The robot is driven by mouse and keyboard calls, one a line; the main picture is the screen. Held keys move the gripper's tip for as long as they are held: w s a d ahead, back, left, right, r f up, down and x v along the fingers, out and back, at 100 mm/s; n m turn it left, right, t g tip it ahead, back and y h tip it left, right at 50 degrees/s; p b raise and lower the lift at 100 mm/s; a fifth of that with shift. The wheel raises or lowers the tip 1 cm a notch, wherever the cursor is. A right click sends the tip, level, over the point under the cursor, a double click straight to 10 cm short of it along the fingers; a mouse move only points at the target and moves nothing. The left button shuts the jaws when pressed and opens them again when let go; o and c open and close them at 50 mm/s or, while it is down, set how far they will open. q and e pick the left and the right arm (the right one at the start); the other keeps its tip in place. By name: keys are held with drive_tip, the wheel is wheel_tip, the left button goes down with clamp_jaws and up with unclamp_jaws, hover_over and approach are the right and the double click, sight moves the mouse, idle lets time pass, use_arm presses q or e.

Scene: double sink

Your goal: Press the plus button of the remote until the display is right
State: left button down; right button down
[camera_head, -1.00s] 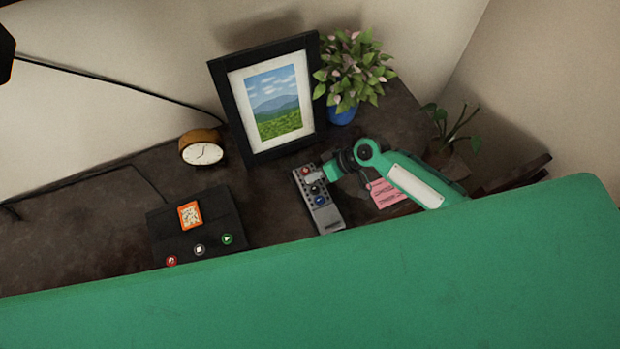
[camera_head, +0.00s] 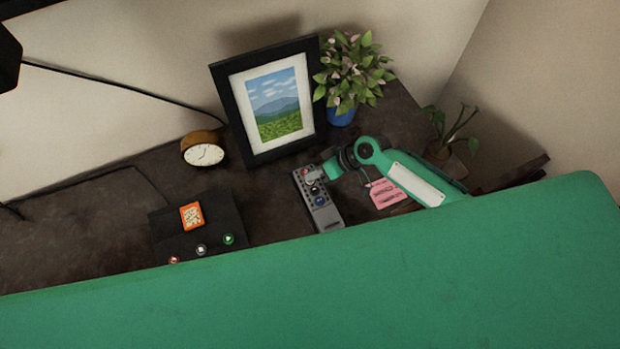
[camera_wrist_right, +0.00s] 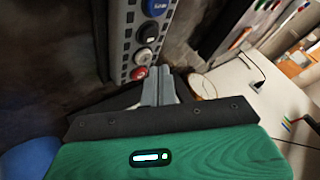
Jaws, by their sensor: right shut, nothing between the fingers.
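The grey remote (camera_head: 325,213) lies on the dark desk, tilted in the picture. It has red, white, black and blue round buttons; the right wrist view shows its button side (camera_wrist_right: 130,40) close up. I cannot read a plus sign on any button. My right gripper (camera_head: 323,178) is over the remote's upper end, and its grey fingers (camera_wrist_right: 158,78) are shut together with nothing between them. The fingertips are beside the red and white buttons in the wrist view; I cannot tell whether they touch. My left gripper is not in view.
A black box (camera_head: 228,212) with an orange-framed panel (camera_head: 192,216) and several buttons stands left of the remote. A clock (camera_head: 203,154), picture frame (camera_head: 238,108) and potted flowers (camera_head: 341,114) stand behind. A pink tag (camera_head: 385,194) is near my right arm.

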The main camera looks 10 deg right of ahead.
wheel_tip(320, 180, up, 5)
drive_tip(key=p, duration=0.4)
idle(0.3)
idle(0.4)
